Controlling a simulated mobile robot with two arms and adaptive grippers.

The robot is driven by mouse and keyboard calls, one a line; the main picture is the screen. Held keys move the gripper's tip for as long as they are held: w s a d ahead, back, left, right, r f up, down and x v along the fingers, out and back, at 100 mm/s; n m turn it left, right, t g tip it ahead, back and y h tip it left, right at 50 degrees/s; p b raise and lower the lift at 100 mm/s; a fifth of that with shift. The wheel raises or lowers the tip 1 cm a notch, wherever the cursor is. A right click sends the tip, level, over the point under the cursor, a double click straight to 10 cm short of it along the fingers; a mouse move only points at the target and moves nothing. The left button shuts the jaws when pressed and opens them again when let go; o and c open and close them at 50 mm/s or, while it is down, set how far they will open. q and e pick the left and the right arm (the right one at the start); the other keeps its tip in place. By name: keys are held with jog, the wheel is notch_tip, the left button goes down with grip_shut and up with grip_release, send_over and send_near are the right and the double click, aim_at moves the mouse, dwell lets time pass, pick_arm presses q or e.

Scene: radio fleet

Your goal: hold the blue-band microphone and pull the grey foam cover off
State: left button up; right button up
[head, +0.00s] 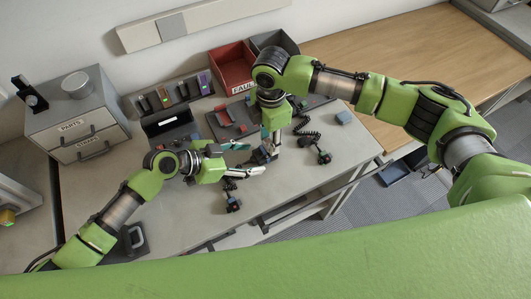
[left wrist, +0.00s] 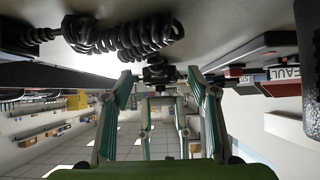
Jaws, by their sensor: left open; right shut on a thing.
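My right gripper (head: 270,143) points down over the middle of the grey desk and is shut on a dark microphone (head: 262,156), mostly hidden by the fingers. Its band colour and foam cover cannot be made out clearly. My left gripper (head: 254,160) comes in from the left with its fingers spread, close beside that microphone. In the left wrist view, the open fingers (left wrist: 165,85) stand either side of a small dark object (left wrist: 159,73); I cannot tell whether they touch it. Two other microphones lie on the desk, one at the front (head: 233,205) and one to the right (head: 323,157).
A coiled cord (head: 304,125) lies right of my right gripper; a coiled cord (left wrist: 125,35) also shows large in the left wrist view. A drawer unit (head: 82,115) is on the left. A small blue block (head: 343,118) sits at right.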

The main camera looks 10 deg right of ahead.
pick_arm(q)
jog(key=v, duration=1.1)
jog(key=shift+s, duration=0.1)
